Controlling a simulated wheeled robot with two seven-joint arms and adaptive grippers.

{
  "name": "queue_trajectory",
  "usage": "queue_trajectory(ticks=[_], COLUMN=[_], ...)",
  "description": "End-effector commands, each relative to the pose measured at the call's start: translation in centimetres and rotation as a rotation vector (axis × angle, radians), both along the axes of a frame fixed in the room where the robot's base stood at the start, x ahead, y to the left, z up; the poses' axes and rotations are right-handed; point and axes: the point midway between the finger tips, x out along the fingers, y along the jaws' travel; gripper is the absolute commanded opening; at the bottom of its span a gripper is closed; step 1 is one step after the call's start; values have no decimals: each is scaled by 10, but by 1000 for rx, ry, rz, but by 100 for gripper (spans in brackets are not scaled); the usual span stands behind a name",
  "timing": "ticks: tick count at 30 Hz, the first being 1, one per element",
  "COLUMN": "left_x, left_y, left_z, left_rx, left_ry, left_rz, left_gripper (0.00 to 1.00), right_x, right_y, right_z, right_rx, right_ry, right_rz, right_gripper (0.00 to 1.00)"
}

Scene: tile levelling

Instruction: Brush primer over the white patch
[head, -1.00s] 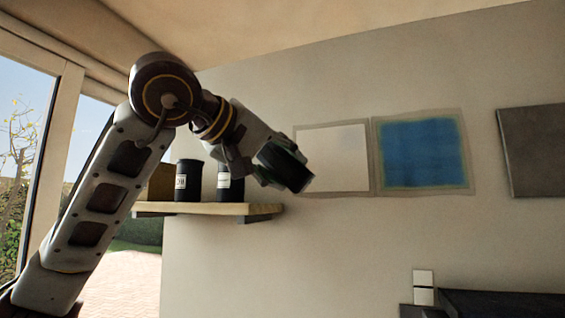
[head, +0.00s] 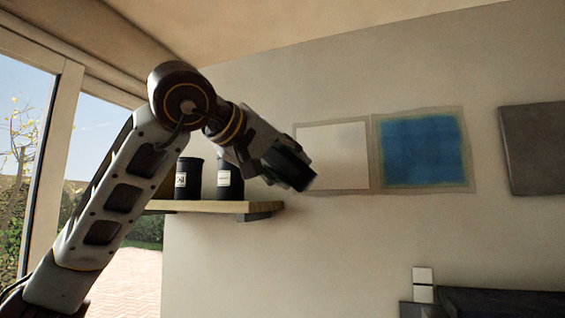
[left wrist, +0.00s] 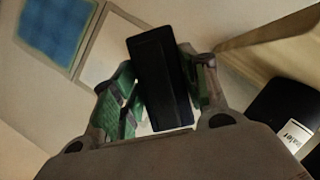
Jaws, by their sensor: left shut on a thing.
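The white patch (head: 333,150) is a pale square with a beige border on the wall. It also shows in the left wrist view (left wrist: 112,52). My left gripper (head: 291,168) is in front of its lower left corner. The gripper is shut on a black block-shaped tool (left wrist: 160,75), held between two green-padded fingers. This may be the brush; no bristles can be made out. I cannot tell whether it touches the wall. The gripper and tool hide a little of the patch. My right gripper is not in view.
A blue patch (head: 423,150) adjoins the white one on the right. Two black labelled jars (head: 188,180) stand on a wooden shelf (head: 215,207) below my left forearm. A dark panel (head: 533,148) hangs at far right.

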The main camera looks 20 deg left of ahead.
Motion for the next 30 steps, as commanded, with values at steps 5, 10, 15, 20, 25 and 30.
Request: queue_trajectory(ticks=[5,10,15,20,25,30], left_x=[13,25,32,35,36,36], left_y=[-1,-1,-1,-1,-1,-1], left_z=[0,1,1,0,0,0], left_rx=[-1,-1,-1,0,0,0], left_ry=[2,0,0,-1,-1,-1], left_rz=[-1,-1,0,-1,-1,-1], left_gripper=[25,25,25,25,25,25], right_x=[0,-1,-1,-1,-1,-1], right_y=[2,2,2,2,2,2], right_z=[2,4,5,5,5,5], right_rx=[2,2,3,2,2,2], right_ry=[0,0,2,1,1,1], right_rz=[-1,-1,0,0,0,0], right_gripper=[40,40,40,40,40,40])
